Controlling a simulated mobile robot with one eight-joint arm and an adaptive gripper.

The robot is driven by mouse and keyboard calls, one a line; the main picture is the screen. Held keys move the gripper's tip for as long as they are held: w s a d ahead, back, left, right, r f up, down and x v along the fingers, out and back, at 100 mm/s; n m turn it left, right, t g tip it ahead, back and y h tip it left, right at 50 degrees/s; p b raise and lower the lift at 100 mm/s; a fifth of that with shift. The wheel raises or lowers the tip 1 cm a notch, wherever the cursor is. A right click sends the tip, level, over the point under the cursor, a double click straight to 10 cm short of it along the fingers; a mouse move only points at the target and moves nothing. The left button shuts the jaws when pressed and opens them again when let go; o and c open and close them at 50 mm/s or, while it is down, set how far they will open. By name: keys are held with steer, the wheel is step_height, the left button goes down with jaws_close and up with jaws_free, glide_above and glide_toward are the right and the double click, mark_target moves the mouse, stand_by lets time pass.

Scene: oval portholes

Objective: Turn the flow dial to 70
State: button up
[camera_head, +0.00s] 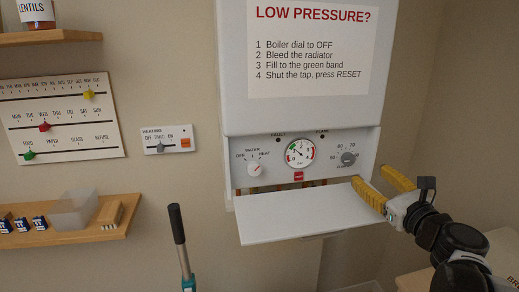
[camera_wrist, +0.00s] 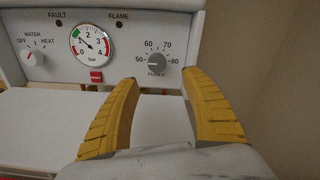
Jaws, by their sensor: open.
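The flow dial (camera_head: 348,158) is a small grey round knob at the right end of the boiler's control panel. In the wrist view the flow dial (camera_wrist: 156,62) has marks 50, 60, 70 and 80 around it; its pointer seems to face left toward 50, though it is small. My gripper (camera_head: 370,174) has yellow ribbed fingers and stands at the right side of the boiler, in front of the panel. In the wrist view my gripper (camera_wrist: 160,78) is open and empty, its fingertips either side of the dial's column and just below it. I see no contact with the dial.
A white flap (camera_head: 300,212) juts out below the panel, close to my gripper. A white water knob (camera_head: 254,169), a pressure gauge (camera_head: 300,152) and a red button (camera_head: 298,176) share the panel. A wall shelf (camera_head: 70,236) and a heating switch (camera_head: 166,140) are at left.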

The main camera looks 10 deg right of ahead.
mark_target(350, 162)
steer(key=w+b, duration=0.1)
steer(key=w, duration=0.2)
steer(key=w+b, duration=0.1)
steer(key=w, duration=0.2)
steer(key=w+a+b, duration=0.1)
steer(key=w, duration=0.2)
steer(key=shift+w+f, duration=0.1)
steer(key=shift+w, duration=0.7)
steer(key=shift+c, duration=0.2)
steer(key=c, duration=1.2)
